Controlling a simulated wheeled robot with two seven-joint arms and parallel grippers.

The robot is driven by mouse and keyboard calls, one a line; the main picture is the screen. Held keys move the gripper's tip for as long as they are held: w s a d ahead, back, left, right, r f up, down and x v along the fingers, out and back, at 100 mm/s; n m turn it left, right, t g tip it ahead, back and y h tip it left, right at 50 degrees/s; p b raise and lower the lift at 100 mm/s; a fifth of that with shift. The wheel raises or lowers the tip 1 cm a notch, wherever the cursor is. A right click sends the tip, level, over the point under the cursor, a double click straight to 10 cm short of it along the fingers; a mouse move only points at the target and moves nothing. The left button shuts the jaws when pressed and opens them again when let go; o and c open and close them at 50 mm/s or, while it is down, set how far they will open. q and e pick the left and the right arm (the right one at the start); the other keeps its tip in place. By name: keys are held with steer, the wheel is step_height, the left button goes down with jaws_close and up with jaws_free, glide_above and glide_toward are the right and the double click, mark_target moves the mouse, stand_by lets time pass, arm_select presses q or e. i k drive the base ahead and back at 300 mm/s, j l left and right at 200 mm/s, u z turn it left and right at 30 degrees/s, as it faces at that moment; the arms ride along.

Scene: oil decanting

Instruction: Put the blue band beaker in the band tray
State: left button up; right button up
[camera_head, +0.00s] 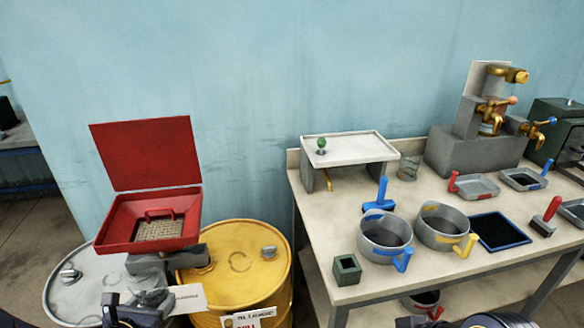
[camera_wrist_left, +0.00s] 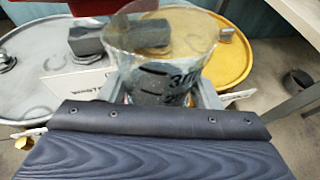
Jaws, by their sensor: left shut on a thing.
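My left gripper (camera_head: 152,283) is shut on a clear glass beaker (camera_wrist_left: 165,60), held upright above the drums. The beaker shows dark graduation marks in the left wrist view; no blue band can be made out on it. In the head view the beaker (camera_head: 150,292) is small and partly hidden by the gripper. A blue-rimmed tray (camera_head: 500,231) with a dark inside lies on the table. Small grey trays (camera_head: 478,186) (camera_head: 523,179) with red and blue markings sit behind it. I cannot tell which is the band tray. My right gripper's fingers do not show.
An open red box (camera_head: 150,220) stands behind the left gripper, by a yellow drum (camera_head: 240,270) and a grey drum (camera_head: 75,285).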

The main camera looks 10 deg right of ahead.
mark_target(473, 190)
steer(key=k+l+z, duration=0.15)
steer(key=l, duration=0.85)
steer(key=k+l+z, duration=0.15)
steer(key=l, duration=0.9)
steer(key=l+z, duration=0.1)
steer(key=l, duration=0.9)
steer(key=k, duration=0.05)
